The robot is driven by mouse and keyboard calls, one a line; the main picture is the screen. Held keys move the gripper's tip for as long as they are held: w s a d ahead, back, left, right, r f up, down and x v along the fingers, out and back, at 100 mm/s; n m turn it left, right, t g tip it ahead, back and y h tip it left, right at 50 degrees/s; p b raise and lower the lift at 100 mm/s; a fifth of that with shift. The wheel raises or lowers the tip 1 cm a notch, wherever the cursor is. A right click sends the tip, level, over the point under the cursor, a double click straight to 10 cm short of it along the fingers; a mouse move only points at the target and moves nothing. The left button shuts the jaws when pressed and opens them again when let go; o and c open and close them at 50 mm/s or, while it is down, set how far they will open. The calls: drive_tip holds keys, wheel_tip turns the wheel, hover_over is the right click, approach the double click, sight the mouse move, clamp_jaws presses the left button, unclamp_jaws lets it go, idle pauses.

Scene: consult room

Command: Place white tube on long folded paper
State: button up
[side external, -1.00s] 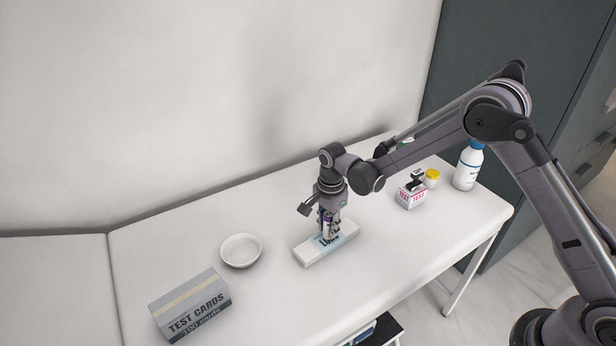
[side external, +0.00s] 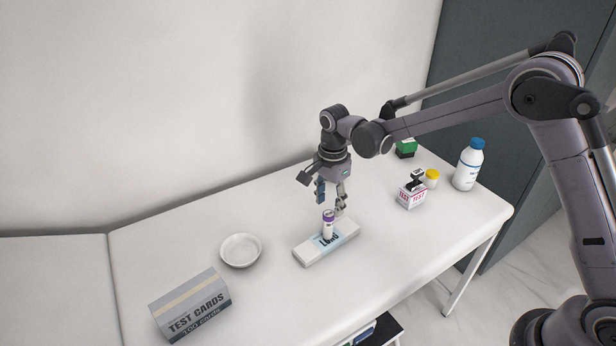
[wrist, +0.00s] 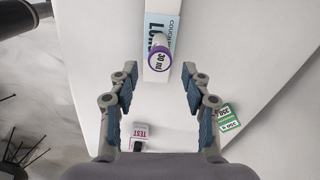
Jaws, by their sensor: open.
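The white tube (side external: 328,226) with a purple cap stands upright on the long folded paper (side external: 312,253), a flat white strip with a light blue printed band. In the wrist view the tube's purple-rimmed cap (wrist: 159,59) shows from above, over the paper (wrist: 163,8). My gripper (side external: 331,196) is open and empty, above the tube and apart from it. In the wrist view my open gripper's fingers (wrist: 159,92) are spread wide, with the tube beyond their tips.
A white bowl (side external: 240,251) and a grey test cards box (side external: 190,306) are at left. At right are a small test box (side external: 411,194), a yellow-capped jar (side external: 432,178), a blue-capped bottle (side external: 467,167) and a green box (side external: 406,148).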

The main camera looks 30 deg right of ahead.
wheel_tip(320, 180, up, 3)
drive_tip(key=shift+s+r, duration=0.1)
drive_tip(key=shift+r, duration=0.2)
drive_tip(key=s+d+r+n+t, duration=0.3)
drive_tip(key=s+d+r+n, duration=0.3)
drive_tip(key=s+r, duration=0.4)
drive_tip(key=s+d+n+t, duration=0.3)
drive_tip(key=s+n, duration=0.6)
drive_tip(key=s, duration=0.3)
drive_tip(key=shift+s+d+r+n+t, duration=0.25)
drive_tip(key=shift+r+n+t, duration=0.2)
drive_tip(key=shift+t, duration=0.15)
